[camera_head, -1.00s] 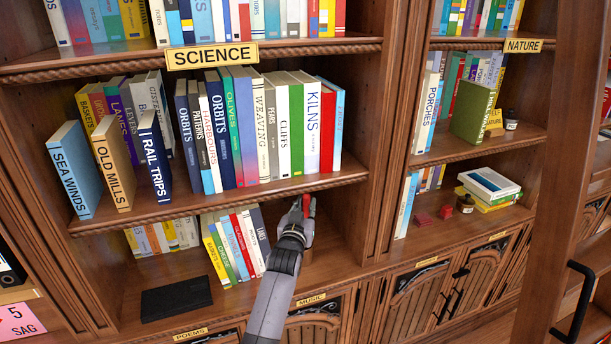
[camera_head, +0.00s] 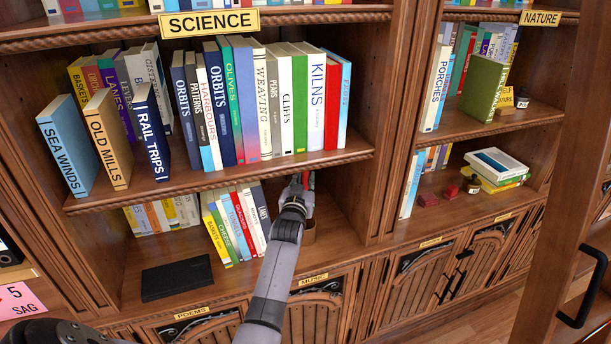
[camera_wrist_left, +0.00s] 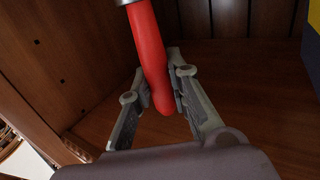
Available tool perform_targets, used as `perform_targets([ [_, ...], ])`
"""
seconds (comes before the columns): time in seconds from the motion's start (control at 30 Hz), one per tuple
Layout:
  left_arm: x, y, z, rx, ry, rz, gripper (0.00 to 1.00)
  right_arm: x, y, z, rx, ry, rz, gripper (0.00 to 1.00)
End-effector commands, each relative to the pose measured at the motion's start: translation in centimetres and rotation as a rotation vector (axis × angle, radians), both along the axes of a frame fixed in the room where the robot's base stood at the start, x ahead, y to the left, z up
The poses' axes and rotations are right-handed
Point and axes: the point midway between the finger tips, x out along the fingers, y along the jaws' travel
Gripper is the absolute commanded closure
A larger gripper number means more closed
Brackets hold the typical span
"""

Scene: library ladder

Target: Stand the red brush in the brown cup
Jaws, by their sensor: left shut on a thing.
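The red brush (camera_wrist_left: 150,50) is in my left gripper (camera_wrist_left: 158,72), whose fingers close on the lower end of its red handle in the left wrist view. A metal band shows at the top edge there; the bristles are out of frame. I cannot tell the gap between brush and cup. My right gripper is not visible.
Leaning books (camera_head: 236,225) stand left of the gripper. The Science shelf (camera_head: 220,186) with its books runs above it, and an upright panel (camera_head: 385,190) is at its right. A dark flat box (camera_head: 177,278) lies at the lower left. A ladder (camera_head: 560,200) stands at the right.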

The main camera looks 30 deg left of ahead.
Motion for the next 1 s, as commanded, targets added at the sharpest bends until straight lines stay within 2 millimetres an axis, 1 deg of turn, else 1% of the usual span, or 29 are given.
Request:
perform_targets([
  [0.03, -0.1, -0.1, -0.7, 0.000, 0.000, 0.000, 1.00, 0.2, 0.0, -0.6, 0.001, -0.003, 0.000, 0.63],
  [0.3, -0.7, -0.4, -2.9, 0.000, 0.000, 0.003, 1.00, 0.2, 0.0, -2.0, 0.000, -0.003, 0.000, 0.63],
  [0.8, -0.6, 0.1, -6.9, 0.000, 0.001, -0.002, 1.00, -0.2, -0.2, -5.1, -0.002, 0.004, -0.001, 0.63],
  [1.0, -0.6, 0.2, -8.2, 0.001, 0.000, -0.003, 1.00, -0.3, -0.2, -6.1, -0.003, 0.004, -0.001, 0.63],
])
